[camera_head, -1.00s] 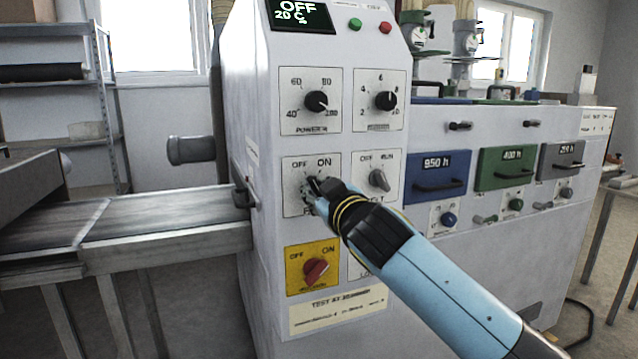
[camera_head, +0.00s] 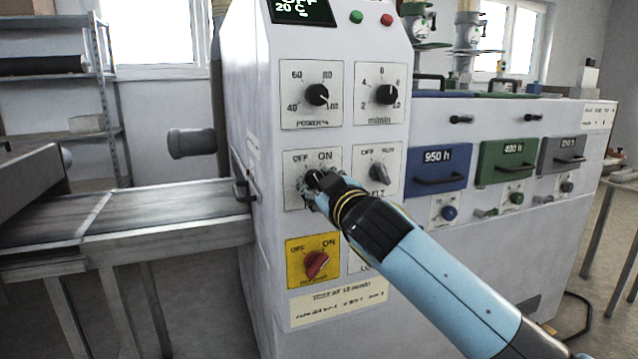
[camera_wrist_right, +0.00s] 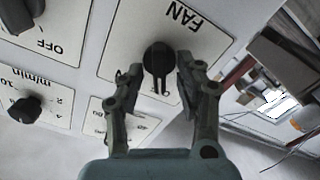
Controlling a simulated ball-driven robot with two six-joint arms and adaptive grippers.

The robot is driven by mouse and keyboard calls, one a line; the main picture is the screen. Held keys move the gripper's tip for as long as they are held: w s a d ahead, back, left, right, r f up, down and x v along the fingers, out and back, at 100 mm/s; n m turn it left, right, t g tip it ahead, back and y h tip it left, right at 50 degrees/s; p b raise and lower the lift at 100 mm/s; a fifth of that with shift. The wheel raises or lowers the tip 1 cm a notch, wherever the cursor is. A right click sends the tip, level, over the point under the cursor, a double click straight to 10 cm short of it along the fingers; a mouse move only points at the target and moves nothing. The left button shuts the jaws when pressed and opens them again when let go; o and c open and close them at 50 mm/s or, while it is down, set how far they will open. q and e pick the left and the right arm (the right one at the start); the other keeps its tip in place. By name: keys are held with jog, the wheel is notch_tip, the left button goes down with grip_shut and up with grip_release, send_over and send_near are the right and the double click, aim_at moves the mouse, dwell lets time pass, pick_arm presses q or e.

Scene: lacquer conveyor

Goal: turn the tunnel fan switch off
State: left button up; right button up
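The fan switch is a black rotary knob (camera_head: 314,179) on a white plate (camera_head: 297,158) marked OFF on the left and ON on the right. In the right wrist view, the knob (camera_wrist_right: 158,60) sits by the upside-down word FAN, its bar pointing down in that picture. My right gripper (camera_head: 315,188) is at the plate, partly covering the knob and label. In the right wrist view, its two fingers (camera_wrist_right: 160,84) stand apart on either side of the knob, with narrow gaps visible. The knob's exact setting cannot be told. My left gripper is not in view.
Power (camera_head: 317,95) and m/min (camera_head: 386,94) knobs sit above. The conveyor (camera_head: 165,215) runs in from the left.

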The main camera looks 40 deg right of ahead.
jog(key=v, duration=1.2)
